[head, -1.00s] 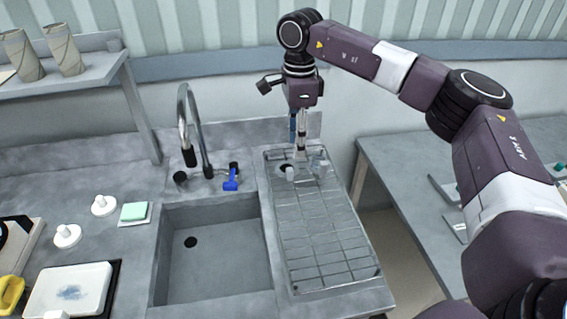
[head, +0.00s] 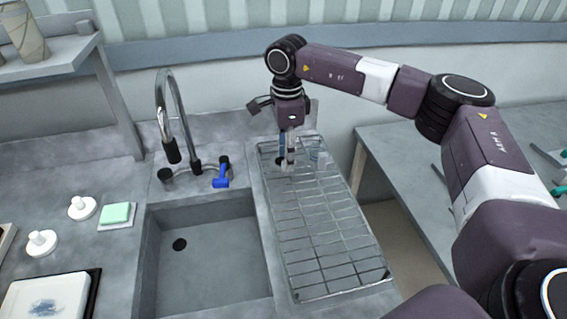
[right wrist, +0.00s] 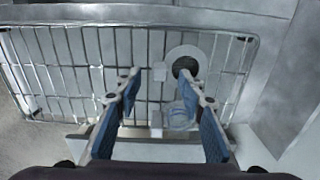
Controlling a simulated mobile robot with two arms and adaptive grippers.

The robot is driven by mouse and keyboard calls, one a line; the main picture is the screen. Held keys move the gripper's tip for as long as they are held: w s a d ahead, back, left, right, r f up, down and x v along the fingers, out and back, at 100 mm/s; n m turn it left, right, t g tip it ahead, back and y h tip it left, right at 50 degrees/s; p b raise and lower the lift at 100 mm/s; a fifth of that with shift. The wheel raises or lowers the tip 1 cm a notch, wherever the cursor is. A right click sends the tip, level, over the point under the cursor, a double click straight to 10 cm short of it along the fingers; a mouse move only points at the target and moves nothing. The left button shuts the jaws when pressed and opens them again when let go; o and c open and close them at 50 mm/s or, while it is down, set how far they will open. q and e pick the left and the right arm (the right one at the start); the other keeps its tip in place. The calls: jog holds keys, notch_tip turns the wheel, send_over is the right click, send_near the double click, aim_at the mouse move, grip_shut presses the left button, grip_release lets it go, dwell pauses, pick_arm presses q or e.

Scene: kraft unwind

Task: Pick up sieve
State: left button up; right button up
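A round pale ring with a dark centre, which looks like the sieve (right wrist: 172,56), lies on the wire drying rack (right wrist: 75,75) in the right wrist view. In the head view my right gripper (head: 287,160) points down over the far end of the rack and largely hides the ring. In the right wrist view the right gripper (right wrist: 160,76) has its blue-padded fingers apart with nothing held between them. The ring lies just beyond the fingertips, nearer the right finger. My left gripper is in neither view.
A small clear vessel (right wrist: 178,116) stands on the rack close to the right finger. The sink (head: 215,255) is left of the rack, with a tall faucet (head: 163,110) and a blue item (head: 221,177) behind it. A green sponge (head: 115,213) lies further left.

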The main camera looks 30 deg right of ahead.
aim_at(283, 162)
notch_tip(283, 162, down, 3)
jog(key=shift+f+p, duration=0.15)
jog(key=shift+p, duration=0.2)
jog(key=shift+c, duration=0.3)
grip_shut()
